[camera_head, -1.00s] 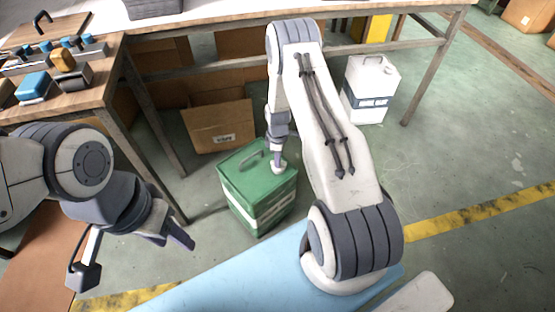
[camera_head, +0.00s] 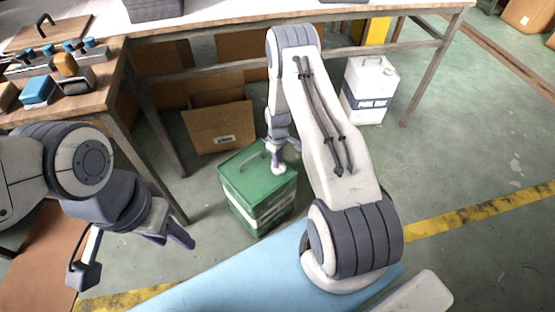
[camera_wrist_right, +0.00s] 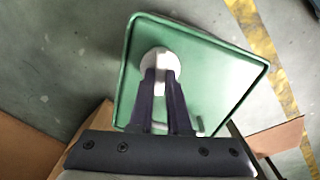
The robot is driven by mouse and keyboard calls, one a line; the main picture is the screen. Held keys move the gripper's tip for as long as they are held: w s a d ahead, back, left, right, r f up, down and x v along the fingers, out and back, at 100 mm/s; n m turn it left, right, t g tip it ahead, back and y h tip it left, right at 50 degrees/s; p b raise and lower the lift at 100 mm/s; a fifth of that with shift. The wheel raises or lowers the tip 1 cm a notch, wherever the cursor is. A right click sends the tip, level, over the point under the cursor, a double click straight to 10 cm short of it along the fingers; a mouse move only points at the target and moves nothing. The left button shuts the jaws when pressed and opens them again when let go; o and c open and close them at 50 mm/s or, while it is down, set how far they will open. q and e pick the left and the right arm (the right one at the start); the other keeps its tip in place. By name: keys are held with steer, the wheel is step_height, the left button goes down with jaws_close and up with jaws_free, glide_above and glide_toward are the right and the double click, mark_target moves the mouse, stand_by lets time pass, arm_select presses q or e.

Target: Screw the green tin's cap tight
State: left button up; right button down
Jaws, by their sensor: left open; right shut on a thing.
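The green tin (camera_head: 258,190) stands upright on the floor in the middle of the head view, with a handle on its top and a pale label band on its side. In the right wrist view its green top (camera_wrist_right: 215,75) fills the centre. The white round cap (camera_wrist_right: 160,60) sits on that top; its edge also shows in the head view (camera_head: 278,170). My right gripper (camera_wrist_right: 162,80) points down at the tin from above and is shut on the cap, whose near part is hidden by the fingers. My left gripper (camera_head: 172,238) is open and empty, left of the tin and apart from it.
A workbench (camera_head: 110,80) with small blue and yellow parts stands at the left and back. An open cardboard box (camera_head: 220,127) is behind the tin. A white canister (camera_head: 370,90) stands on the floor at the back right.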

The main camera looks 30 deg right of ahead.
steer(key=m, duration=0.4)
steer(key=shift+m+p, duration=0.3)
steer(key=shift+p, duration=0.1)
steer(key=m, duration=0.5)
steer(key=shift+d+p, duration=0.15)
steer(key=shift+p, duration=0.25)
steer(key=m, duration=0.5)
steer(key=shift+m, duration=0.4)
steer(key=m, duration=0.4)
steer(key=shift+m+p, duration=0.4)
steer(key=c, duration=0.9)
jaws_free()
steer(key=shift+o, duration=0.2)
steer(key=shift+s, duration=0.1)
